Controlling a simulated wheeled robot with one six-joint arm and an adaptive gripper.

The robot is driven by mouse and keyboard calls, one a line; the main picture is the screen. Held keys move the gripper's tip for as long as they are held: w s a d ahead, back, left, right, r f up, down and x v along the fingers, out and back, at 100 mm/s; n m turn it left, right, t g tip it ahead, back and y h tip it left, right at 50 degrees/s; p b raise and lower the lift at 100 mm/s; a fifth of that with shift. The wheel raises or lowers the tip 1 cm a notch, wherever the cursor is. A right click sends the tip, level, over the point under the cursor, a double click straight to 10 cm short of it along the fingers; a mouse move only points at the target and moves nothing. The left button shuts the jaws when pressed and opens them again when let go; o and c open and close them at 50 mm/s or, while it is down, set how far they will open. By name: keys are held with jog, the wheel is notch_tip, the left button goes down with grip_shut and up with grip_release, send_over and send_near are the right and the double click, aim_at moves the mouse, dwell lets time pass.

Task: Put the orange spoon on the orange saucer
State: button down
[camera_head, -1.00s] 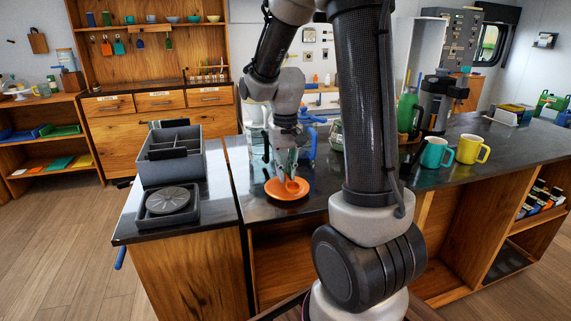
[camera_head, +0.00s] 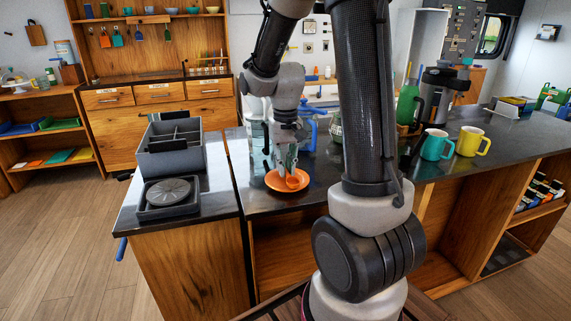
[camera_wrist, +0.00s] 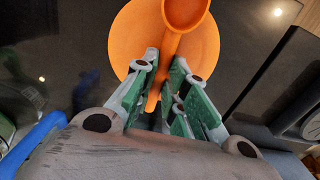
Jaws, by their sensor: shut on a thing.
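The orange saucer (camera_head: 272,182) lies on the dark counter near its front edge; it also shows in the wrist view (camera_wrist: 128,38). The orange spoon (camera_wrist: 186,12) is over the saucer, with its bowl at the top of the wrist view and its handle between my fingers. My gripper (camera_wrist: 163,88) is shut on the spoon's handle; in the head view my gripper (camera_head: 282,170) points down over the saucer. The spoon's bowl (camera_head: 292,182) shows against the saucer there. I cannot tell whether the spoon touches the saucer.
A grey divided box (camera_head: 170,158) and a dark tray with a round lid (camera_head: 168,192) stand to the left. A blue-handled jug (camera_head: 309,135) stands behind my gripper. A teal mug (camera_head: 436,146) and a yellow mug (camera_head: 470,142) stand to the right.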

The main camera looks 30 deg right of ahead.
jog(key=shift+f, duration=0.35)
jog(key=c, duration=1.4)
grip_release()
jog(key=shift+o, duration=0.2)
jog(key=shift+r, duration=4)
jog(key=s, duration=0.1)
jog(key=s+f+n, duration=0.1)
jog(key=s, duration=0.1)
jog(key=shift+s+a+g, duration=0.15)
jog(key=shift+g, duration=0.15)
jog(key=s+a+r+n+t, duration=0.2)
jog(key=s+r, duration=0.6)
jog(key=s, duration=0.6)
jog(key=shift+s+a+r+t, duration=0.15)
jog(key=shift+s+a+t, duration=0.35)
jog(key=shift+t, duration=0.9)
